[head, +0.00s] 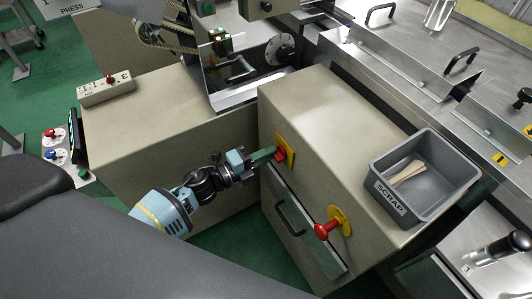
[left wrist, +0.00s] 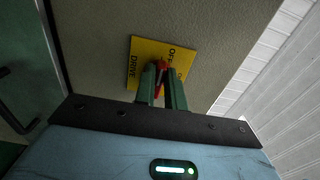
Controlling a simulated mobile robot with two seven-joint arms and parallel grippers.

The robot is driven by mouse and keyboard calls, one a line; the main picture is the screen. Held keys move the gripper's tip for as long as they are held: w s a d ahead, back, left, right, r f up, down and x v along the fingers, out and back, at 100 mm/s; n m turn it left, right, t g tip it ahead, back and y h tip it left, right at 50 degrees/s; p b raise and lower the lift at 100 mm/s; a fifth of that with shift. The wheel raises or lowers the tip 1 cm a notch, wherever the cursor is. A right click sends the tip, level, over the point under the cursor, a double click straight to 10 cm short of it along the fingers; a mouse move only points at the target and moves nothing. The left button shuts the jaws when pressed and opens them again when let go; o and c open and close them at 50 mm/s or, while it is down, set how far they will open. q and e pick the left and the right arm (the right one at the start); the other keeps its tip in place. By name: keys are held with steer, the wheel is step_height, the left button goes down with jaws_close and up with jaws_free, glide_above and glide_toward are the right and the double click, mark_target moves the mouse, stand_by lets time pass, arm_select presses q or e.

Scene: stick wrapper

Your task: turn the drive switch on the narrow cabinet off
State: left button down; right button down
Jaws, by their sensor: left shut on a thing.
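The drive switch is a red handle (head: 281,155) on a yellow plate (head: 287,147), on the near face of the narrow cabinet (head: 313,110). In the left wrist view the yellow plate (left wrist: 178,62) reads DRIVE and OFF, and the red handle (left wrist: 161,70) lies between the green fingers. My left gripper (head: 270,154) is shut on the red handle; its fingers hide part of the handle and plate (left wrist: 163,83). I cannot tell the handle's exact angle. My right gripper is not in view.
A red knob (head: 325,229) on a yellow disc sticks out lower on the cabinet, beside a panel with a black pull handle (head: 290,217). A grey SCRAP bin (head: 385,200) with wooden sticks stands on top. A wider cabinet (head: 165,115) stands at left.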

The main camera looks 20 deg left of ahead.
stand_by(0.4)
arm_select(q)
steer(key=c, duration=1.5)
jaws_free()
steer(key=shift+o, duration=0.2)
steer(key=v, duration=0.7)
steer(key=shift+s+a+b, duration=0.25)
steer(key=shift+s+b, duration=0.05)
steer(key=shift+s, duration=0.05)
